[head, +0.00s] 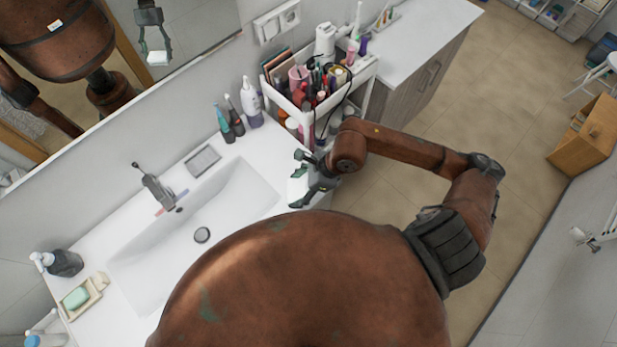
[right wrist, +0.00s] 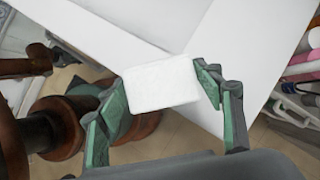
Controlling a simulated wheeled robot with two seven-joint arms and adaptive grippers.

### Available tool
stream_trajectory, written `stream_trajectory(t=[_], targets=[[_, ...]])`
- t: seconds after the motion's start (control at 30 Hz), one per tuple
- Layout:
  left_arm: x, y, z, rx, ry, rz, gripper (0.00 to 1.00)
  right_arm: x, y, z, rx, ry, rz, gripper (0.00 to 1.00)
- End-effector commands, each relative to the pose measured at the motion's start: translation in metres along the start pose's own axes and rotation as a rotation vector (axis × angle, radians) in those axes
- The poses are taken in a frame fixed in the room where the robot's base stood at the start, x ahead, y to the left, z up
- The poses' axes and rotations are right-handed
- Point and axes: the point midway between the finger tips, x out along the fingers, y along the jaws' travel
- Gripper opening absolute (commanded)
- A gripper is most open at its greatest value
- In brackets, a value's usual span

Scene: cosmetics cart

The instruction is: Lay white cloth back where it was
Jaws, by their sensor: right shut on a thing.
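The white cloth (right wrist: 162,83) is a small folded block. In the right wrist view it sits between the two green fingers of my right gripper (right wrist: 164,88), which is shut on it. In the head view the right gripper (head: 306,180) is at the right end of the sink counter (head: 262,143), with the cloth (head: 297,191) pale beside its fingers. I cannot tell whether the cloth touches the counter. My left gripper is not directly in view.
A crowded white cosmetics cart (head: 285,103) stands just behind my right gripper. Bottles and toothbrushes (head: 229,120) stand at the counter's back. The sink basin (head: 225,205) lies to the left, with a soap dish (head: 83,297) farther left. A mirror (head: 190,35) hangs above.

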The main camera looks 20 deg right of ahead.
Motion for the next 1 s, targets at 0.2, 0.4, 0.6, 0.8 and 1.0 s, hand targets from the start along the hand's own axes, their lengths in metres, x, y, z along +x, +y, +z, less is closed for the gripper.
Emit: stream_trajectory(t=[0.2, 0.4, 0.6, 0.8, 1.0], targets=[[-0.015, 0.0, -0.003, 0.0, 0.002, 0.0, 0.0, 0.012, -0.047, -0.029, 0.006, 0.003, 0.002, 0.42], [-0.022, 0.0, -0.004, 0.0, 0.002, 0.0, 0.0, 0.036, -0.072, -0.054, 0.002, 0.001, 0.001, 0.42], [-0.023, 0.0, -0.004, 0.0, 0.003, 0.0, 0.0, 0.047, -0.082, -0.063, -0.003, -0.001, 0.0, 0.42], [-0.035, -0.001, -0.005, 0.0, 0.003, 0.0, 0.0, 0.066, -0.085, -0.076, 0.0, -0.001, 0.003, 0.42], [-0.037, -0.001, -0.006, 0.0, 0.003, 0.0, 0.0, 0.077, -0.086, -0.083, -0.003, 0.0, 0.001, 0.42]])
